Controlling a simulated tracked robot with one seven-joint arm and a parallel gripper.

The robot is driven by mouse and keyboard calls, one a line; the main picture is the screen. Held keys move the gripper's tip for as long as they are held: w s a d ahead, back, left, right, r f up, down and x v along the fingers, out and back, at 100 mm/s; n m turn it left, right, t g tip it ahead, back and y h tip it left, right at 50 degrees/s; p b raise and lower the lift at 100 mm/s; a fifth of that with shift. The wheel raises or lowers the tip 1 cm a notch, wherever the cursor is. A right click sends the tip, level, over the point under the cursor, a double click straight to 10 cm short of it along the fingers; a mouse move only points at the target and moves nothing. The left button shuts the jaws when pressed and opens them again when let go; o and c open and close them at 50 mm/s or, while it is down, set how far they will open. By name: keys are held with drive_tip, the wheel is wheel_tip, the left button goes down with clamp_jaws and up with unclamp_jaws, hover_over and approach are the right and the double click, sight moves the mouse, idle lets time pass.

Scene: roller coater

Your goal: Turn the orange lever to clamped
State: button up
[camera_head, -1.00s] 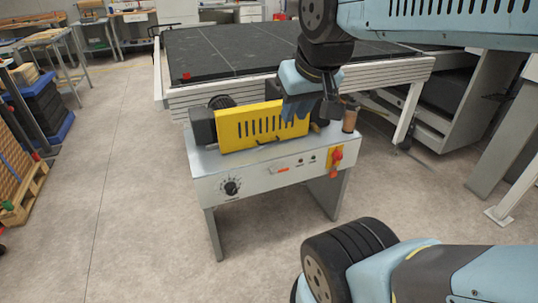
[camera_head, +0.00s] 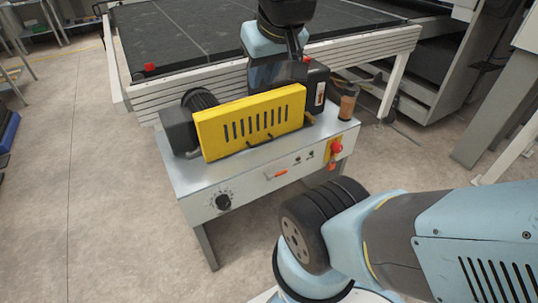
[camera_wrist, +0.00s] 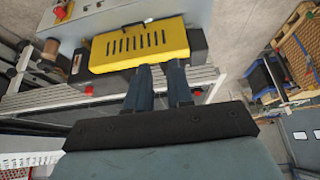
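A small orange lever (camera_head: 276,174) lies along a slot in the front panel of the grey roller coater (camera_head: 250,185), below its yellow slotted cover (camera_head: 250,122). My arm's end hangs behind the cover in the head view, where the fingertips are hidden. In the wrist view, which sees the machine upside down, my gripper (camera_wrist: 160,68) has its two fingers apart with nothing between them. The fingers point at the cover's rear edge (camera_wrist: 140,45). I cannot clearly make out the lever in the wrist view.
A black dial (camera_head: 223,202) is left of the lever, and a red knob (camera_head: 337,147) is on the right. A brown cylinder (camera_head: 348,102) stands on the right end. A large black-topped table (camera_head: 190,40) is behind. Bare floor (camera_head: 110,220) lies left.

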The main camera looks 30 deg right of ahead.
drive_tip(key=shift+w+d, duration=0.1)
drive_tip(key=shift+d, duration=0.05)
drive_tip(key=m+g, duration=0.6)
drive_tip(key=m, duration=1.2)
hover_over(277, 175)
drive_tip(key=d, duration=0.3)
wheel_tip(277, 175, down, 38)
drive_tip(key=f, duration=1.2)
drive_tip(key=shift+w+d+f, duration=0.1)
drive_tip(key=shift+w+f, duration=0.2)
drive_tip(key=shift+f, duration=0.05)
clamp_jaws()
